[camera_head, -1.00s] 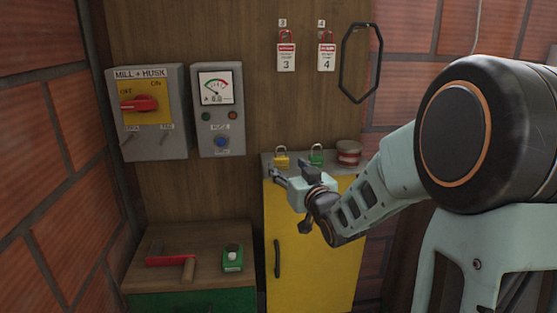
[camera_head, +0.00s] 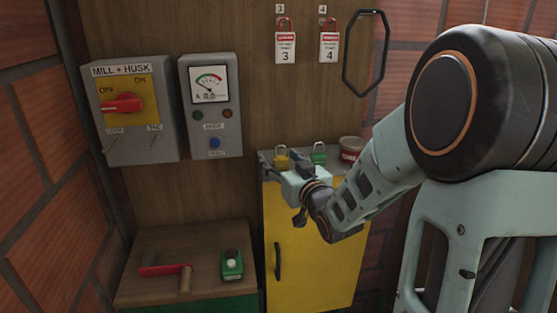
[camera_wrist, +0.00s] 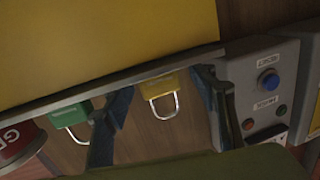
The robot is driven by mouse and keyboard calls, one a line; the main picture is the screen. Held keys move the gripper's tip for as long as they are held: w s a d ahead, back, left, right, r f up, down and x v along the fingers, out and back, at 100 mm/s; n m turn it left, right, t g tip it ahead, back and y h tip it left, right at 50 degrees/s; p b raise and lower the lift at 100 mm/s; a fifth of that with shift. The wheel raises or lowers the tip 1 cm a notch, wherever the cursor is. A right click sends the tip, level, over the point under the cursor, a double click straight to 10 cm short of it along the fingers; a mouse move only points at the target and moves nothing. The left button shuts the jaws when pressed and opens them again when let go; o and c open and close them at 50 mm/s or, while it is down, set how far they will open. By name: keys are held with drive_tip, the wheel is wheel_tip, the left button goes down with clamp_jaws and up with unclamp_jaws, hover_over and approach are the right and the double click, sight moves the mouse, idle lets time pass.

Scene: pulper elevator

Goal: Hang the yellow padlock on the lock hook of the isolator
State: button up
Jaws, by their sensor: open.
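The yellow padlock (camera_head: 281,158) stands upright, shackle up, on top of the yellow cabinet (camera_head: 310,245). My gripper (camera_head: 274,166) is open at the cabinet's front top edge, close in front of the padlock. In the wrist view, which is turned nearly upside down, the yellow padlock (camera_wrist: 157,88) shows between the two spread fingers (camera_wrist: 165,112). I cannot tell whether they touch it. The isolator (camera_head: 130,112), a grey box marked MILL + HUSK, hangs on the wall at left with its red handle (camera_head: 122,103) towards OFF. Its lock hook (camera_head: 110,144) is small at the lower left.
A green padlock (camera_head: 319,154) stands just right of the yellow one, and a red-and-white tin (camera_head: 350,148) beyond it. A grey meter box (camera_head: 212,105) is beside the isolator.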

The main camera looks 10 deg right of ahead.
drive_tip(key=shift+c, duration=0.3)
drive_tip(key=c, duration=1.3)
drive_tip(key=shift+r, duration=0.15)
